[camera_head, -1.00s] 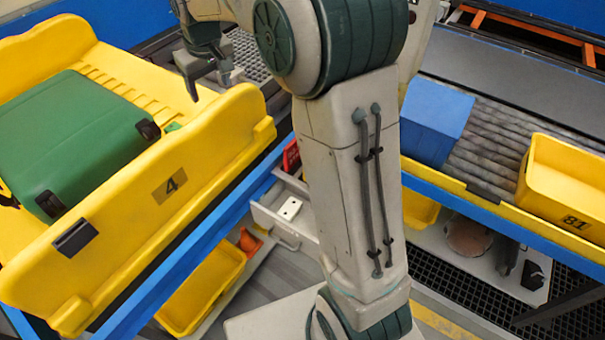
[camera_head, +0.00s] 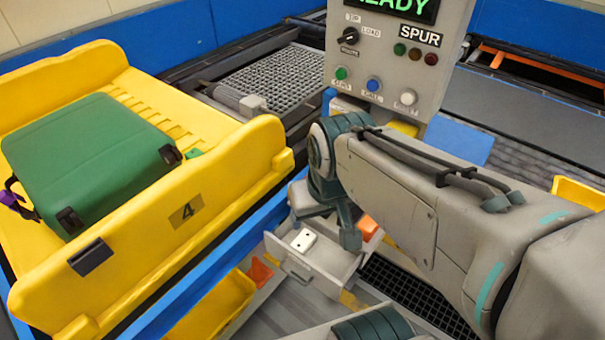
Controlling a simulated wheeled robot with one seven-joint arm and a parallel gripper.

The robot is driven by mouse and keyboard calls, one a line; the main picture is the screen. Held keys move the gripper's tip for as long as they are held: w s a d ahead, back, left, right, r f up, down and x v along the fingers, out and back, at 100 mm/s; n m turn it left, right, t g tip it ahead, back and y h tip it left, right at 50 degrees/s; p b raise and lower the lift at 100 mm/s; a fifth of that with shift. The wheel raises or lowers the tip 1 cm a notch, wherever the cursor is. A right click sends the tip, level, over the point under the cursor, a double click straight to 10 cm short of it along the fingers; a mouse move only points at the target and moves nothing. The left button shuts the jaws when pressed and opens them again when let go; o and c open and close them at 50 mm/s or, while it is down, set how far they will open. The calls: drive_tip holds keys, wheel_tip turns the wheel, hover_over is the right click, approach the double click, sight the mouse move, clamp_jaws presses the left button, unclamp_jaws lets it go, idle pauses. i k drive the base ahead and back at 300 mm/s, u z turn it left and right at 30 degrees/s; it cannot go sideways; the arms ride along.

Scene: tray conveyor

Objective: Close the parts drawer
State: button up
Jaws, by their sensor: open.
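The parts drawer (camera_head: 325,272) is a light grey drawer standing pulled out below the control panel. Its front faces the lower left and carries a bar handle (camera_head: 297,274). A small white block with dark dots (camera_head: 304,240) and an orange-red piece (camera_head: 368,228) are in or at the drawer. My gripper (camera_head: 333,228) hangs over the drawer, pointing down, with its fingers apart. The fingers overlap the drawer in this view, so I cannot tell whether they touch it. My arm reaches in from the right and hides part of the drawer's right side.
A yellow tray marked 4 (camera_head: 215,222) with a green suitcase (camera_head: 92,165) stands at the left. The control panel (camera_head: 385,60) reads READY and stands behind the drawer. A blue rail (camera_head: 170,305) runs beside the tray. A yellow bin (camera_head: 212,310) sits low near the drawer.

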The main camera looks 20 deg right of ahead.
sight(326, 266)
drive_tip(key=k, duration=1.15)
drive_tip(key=z, duration=0.3)
drive_tip(key=i, duration=0.35)
drive_tip(key=z, duration=0.3)
